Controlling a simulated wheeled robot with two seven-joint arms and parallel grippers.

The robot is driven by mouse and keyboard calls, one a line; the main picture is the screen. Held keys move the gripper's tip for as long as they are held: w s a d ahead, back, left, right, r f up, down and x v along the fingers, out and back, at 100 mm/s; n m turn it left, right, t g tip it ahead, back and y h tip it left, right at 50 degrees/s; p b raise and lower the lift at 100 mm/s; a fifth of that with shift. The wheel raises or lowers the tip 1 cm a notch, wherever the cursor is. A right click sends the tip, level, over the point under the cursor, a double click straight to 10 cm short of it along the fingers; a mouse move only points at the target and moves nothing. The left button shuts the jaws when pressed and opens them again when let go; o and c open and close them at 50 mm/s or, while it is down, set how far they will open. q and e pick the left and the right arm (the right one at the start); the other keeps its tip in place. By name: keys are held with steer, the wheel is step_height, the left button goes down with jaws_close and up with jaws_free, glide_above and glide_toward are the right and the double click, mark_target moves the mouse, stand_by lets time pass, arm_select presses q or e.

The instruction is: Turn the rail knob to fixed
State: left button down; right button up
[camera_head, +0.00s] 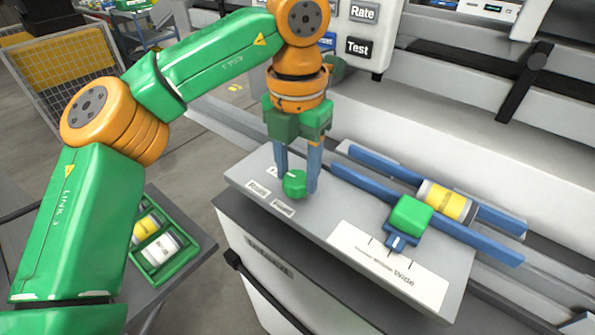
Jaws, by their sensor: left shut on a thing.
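The rail knob is a small green faceted knob (294,184) on the left part of the light grey panel top (315,215). My left gripper (297,182) points down over it, with a blue finger on each side, and is shut on the knob. Two small labels, one reading roughly "Fixed" (283,207) and one roughly "Room" (258,188), lie in front of the knob. Another label behind it is mostly hidden by a finger. The pointer direction of the knob cannot be made out. My right gripper is not in view.
A green block slider (411,215) stands by a white scale plate marked "Wide" (385,268). Blue rails (475,243) carry a yellow-and-white cylinder (445,201). A green crate (168,262) with cylinders is at lower left. A panel with "Rate" and "Test" keys (358,46) stands behind.

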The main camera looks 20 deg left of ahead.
arm_select(q)
steer(key=n+b, duration=0.1)
steer(key=n, duration=0.3)
steer(key=shift+n, duration=0.3)
steer(key=n+b, duration=0.1)
steer(key=n, duration=0.2)
steer(key=shift+n, duration=0.4)
steer(key=n, duration=0.4)
steer(key=shift+a+b, duration=0.1)
steer(key=shift+b, duration=0.25)
steer(key=shift+n+b, duration=0.3)
steer(key=shift+n, duration=1.9)
steer(key=shift+r, duration=0.1)
steer(key=shift+c, duration=1.4)
jaws_free()
steer(key=shift+s, duration=0.1)
